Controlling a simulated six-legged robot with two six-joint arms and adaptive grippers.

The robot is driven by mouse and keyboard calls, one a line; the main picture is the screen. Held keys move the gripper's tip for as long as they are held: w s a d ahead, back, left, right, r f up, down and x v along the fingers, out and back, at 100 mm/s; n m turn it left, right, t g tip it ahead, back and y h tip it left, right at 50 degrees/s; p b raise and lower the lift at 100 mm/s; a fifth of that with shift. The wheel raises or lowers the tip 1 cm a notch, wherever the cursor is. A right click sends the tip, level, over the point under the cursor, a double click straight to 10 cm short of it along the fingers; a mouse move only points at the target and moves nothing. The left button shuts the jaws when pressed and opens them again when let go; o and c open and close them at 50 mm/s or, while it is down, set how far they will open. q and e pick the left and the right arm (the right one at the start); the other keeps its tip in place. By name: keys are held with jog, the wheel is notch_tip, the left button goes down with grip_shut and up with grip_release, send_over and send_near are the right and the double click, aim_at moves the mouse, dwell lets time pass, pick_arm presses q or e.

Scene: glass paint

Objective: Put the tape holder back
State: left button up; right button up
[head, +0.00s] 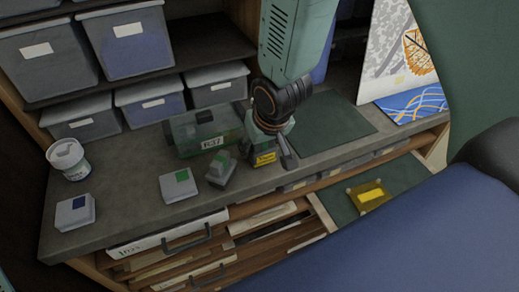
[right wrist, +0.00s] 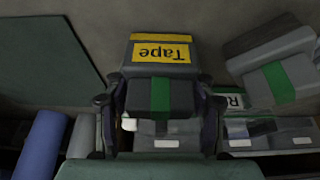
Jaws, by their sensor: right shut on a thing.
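The tape holder (head: 265,158) is a dark block with a yellow label. My left gripper is not in view.
Grey blocks with green patches (head: 178,185) (head: 221,169) and one with a blue patch (head: 75,212) stand on the counter (head: 130,215). A white tub (head: 70,160) is at the left. A dark green mat (head: 335,125) lies bare to the right. Grey bins (head: 149,100) line the back.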

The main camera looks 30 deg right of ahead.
jog(key=shift+w+f, duration=0.1)
jog(key=shift+f, duration=0.2)
jog(key=shift+s+r, duration=0.25)
jog(key=shift+s, duration=0.1)
jog(key=shift+f, duration=0.15)
jog(key=o, duration=0.5)
jog(key=shift+f, duration=0.1)
jog(key=o, duration=0.5)
jog(key=shift+w, duration=0.3)
jog(key=shift+s, duration=0.3)
jog(key=shift+w+r, duration=0.1)
jog(key=shift+r, duration=0.2)
jog(key=shift+p+v, duration=3.6)
jog(key=shift+v, duration=2.45)
